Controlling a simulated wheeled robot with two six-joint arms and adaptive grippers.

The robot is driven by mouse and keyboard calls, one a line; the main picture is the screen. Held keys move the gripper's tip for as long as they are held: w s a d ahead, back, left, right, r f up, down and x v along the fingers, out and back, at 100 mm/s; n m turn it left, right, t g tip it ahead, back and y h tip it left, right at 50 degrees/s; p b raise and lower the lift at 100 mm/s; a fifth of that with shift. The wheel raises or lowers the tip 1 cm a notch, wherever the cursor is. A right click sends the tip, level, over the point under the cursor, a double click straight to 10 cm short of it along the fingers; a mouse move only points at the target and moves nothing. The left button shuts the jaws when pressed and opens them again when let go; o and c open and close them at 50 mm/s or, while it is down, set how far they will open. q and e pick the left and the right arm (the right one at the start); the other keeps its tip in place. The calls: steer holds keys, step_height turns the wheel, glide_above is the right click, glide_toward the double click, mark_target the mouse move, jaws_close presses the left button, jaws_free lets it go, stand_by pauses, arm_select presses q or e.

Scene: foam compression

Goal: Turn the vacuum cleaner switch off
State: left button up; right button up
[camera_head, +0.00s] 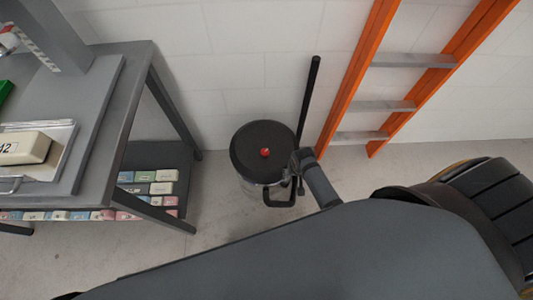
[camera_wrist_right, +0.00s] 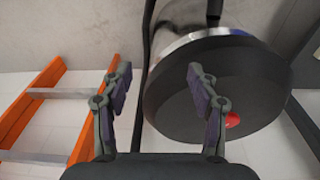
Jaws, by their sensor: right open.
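The vacuum cleaner (camera_head: 250,143) is a round canister with a black lid, standing on the floor by the wall. In the right wrist view the dark lid (camera_wrist_right: 195,95) fills the right half, and the red switch (camera_wrist_right: 232,119) shows just right of the right finger. My right gripper (camera_wrist_right: 157,85) is open and empty, its fingers apart in front of the lid. In the head view my right gripper (camera_head: 299,170) is at the lid's right edge, partly hidden. My left gripper is out of view.
An orange ladder (camera_head: 345,85) leans on the wall at the right, and a black tube (camera_head: 308,95) stands beside the vacuum. A grey table (camera_head: 108,130) at the left holds a tray with a labelled block; a lower shelf (camera_head: 130,157) holds several coloured blocks.

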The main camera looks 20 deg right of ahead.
steer(key=w+a+r+m+b, duration=0.2)
steer(key=w+r+m+b, duration=0.2)
steer(key=w+r+b, duration=0.25)
step_height(320, 180, up, 4)
steer(key=m+g, duration=0.2)
steer(key=m, duration=0.2)
glide_above(265, 152)
steer(key=shift+y, duration=0.4)
step_height(265, 152, down, 11)
steer(key=shift+w+r+b, duration=0.1)
steer(key=shift+b, duration=0.7)
steer(key=shift+c, duration=0.3)
